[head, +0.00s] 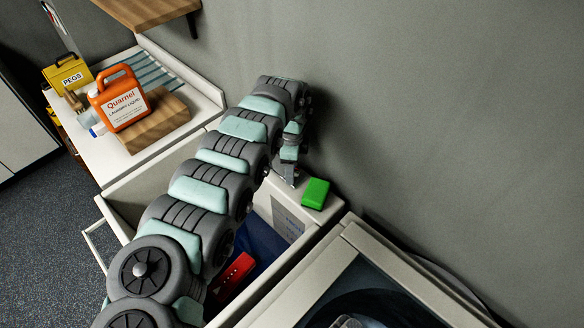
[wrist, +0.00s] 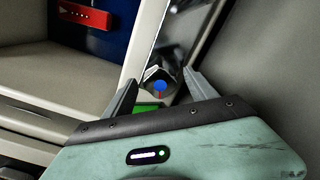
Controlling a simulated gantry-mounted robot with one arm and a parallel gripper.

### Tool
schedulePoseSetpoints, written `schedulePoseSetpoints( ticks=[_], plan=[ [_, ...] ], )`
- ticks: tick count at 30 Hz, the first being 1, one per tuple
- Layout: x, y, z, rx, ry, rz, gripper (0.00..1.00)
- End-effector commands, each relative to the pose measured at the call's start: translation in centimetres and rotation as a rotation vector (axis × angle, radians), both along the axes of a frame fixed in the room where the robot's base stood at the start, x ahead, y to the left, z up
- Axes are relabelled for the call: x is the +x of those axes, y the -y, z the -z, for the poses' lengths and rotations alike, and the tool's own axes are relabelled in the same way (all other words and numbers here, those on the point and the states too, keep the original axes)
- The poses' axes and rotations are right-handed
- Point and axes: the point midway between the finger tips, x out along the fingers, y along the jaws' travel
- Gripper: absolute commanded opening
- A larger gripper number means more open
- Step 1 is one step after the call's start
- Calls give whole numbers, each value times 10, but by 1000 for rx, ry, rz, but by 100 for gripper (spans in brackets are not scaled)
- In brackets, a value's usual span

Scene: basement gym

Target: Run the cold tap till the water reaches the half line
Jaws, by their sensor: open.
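The sink (head: 128,190) stands below my arm, with a dark blue area inside it; my arm hides much of the basin. A pale panel (head: 289,222) with faint marks is on its inner wall, too small to read. In the wrist view, a shiny tap handle with a blue dot (wrist: 160,86) sits between the tips of my gripper (wrist: 160,94). The fingers are open, one on each side of it; I cannot tell whether they touch it. A bright metal strip (wrist: 155,45) runs up from beside the handle. I cannot see running water.
A green block (head: 315,193) lies on the rim by my gripper. A red object (head: 233,275) is in the sink. An orange laundry bottle (head: 120,99) and a yellow pegs box (head: 68,75) stand at left. The wall is close behind.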

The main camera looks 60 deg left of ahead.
Motion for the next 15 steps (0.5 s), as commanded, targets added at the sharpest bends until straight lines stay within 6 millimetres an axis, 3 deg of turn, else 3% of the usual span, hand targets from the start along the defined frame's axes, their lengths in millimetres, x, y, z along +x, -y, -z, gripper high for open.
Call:
schedulePoseSetpoints(
  ticks=[10,15],
  plan=[
    [-1,-3,-66,8,1,-1,66],
    [-1,-1,-89,3,-2,-1,66]
  ],
)
